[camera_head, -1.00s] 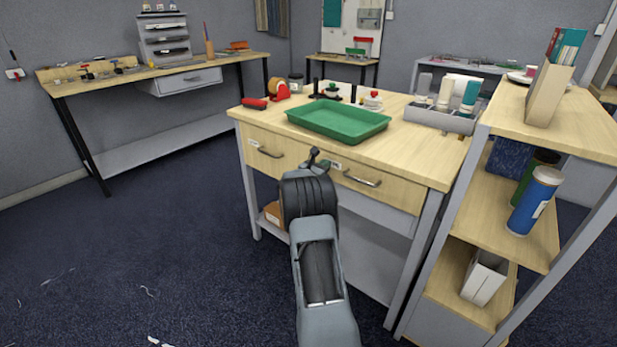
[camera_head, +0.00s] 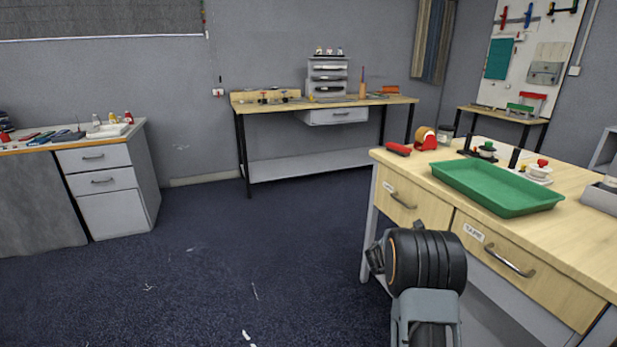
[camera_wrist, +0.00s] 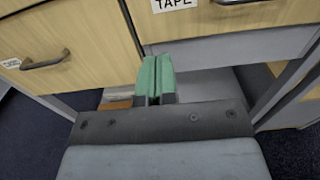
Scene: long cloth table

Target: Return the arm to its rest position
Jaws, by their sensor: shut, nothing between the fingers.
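My gripper (camera_wrist: 155,79) shows in the wrist view as two green fingers lying together, shut and empty. It is in front of the wooden workbench (camera_head: 400,157), below the level of the drawer labelled TAPE (camera_head: 493,242). That label (camera_wrist: 173,4) is at the top of the wrist view. My dark, ribbed arm joint (camera_head: 428,258) stands before the bench in the head view, with a grey link below it. The fingers are not clearly visible in the head view.
A green tray (camera_head: 497,187), a red tape dispenser (camera_head: 425,138) and small items stand on the workbench. A drawer handle (camera_wrist: 45,60) sticks out at left in the wrist view. A grey cabinet (camera_head: 108,180) and a far bench (camera_head: 320,103) border open blue carpet (camera_head: 230,255).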

